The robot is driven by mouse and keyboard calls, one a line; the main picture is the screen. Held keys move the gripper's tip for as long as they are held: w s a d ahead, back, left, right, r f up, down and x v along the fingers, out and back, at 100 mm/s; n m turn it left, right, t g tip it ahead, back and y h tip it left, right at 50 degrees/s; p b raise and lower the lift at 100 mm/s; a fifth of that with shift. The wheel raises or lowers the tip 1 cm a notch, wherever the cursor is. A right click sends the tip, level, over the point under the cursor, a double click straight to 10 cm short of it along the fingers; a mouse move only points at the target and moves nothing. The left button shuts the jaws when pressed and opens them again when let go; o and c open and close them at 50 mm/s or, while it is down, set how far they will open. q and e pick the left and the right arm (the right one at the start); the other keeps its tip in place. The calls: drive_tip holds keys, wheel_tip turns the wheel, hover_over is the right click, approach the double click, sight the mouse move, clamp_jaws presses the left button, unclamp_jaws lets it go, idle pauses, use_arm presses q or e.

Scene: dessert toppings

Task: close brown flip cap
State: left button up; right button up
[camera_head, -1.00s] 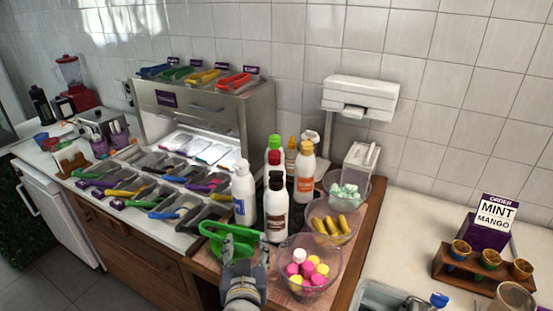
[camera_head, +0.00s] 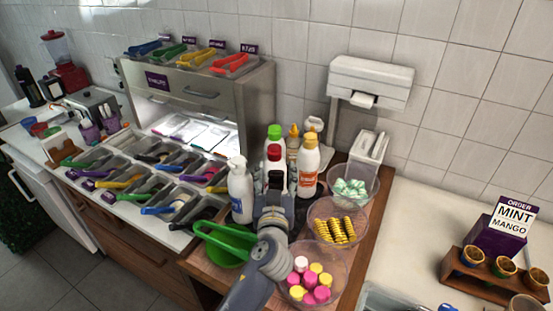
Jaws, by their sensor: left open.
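My left gripper (camera_head: 274,182) is in the middle of the bottle group and is open. It comes up from the bottom, in front of the spot where the brown-capped bottle stands. That bottle and its brown flip cap are almost wholly hidden behind my gripper, so I cannot tell whether the cap is open or whether my fingers touch it. A red-capped bottle (camera_head: 273,152) shows just behind my fingers. My right gripper is not in view.
A white bottle (camera_head: 240,190) stands close left, an orange-labelled bottle (camera_head: 308,165) close right, and a green-capped bottle (camera_head: 274,132) behind. Bowls of yellow sweets (camera_head: 312,228), mint sweets (camera_head: 341,193) and pink sweets (camera_head: 341,276) line the right.

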sight(276, 172)
use_arm(q)
drive_tip(key=w+p, duration=0.1)
drive_tip(key=w, duration=0.2)
drive_tip(key=shift+w+a, duration=0.1)
drive_tip(key=shift+w, duration=0.55)
drive_tip(key=shift+c, duration=1.1)
drive_tip(key=shift+s, duration=0.1)
drive_tip(key=c, duration=0.9)
drive_tip(key=shift+c, duration=0.4)
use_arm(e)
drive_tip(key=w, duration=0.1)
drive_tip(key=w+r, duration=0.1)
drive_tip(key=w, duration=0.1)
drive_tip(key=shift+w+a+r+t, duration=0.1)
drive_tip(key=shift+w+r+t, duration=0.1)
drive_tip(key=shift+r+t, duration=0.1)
use_arm(q)
clamp_jaws()
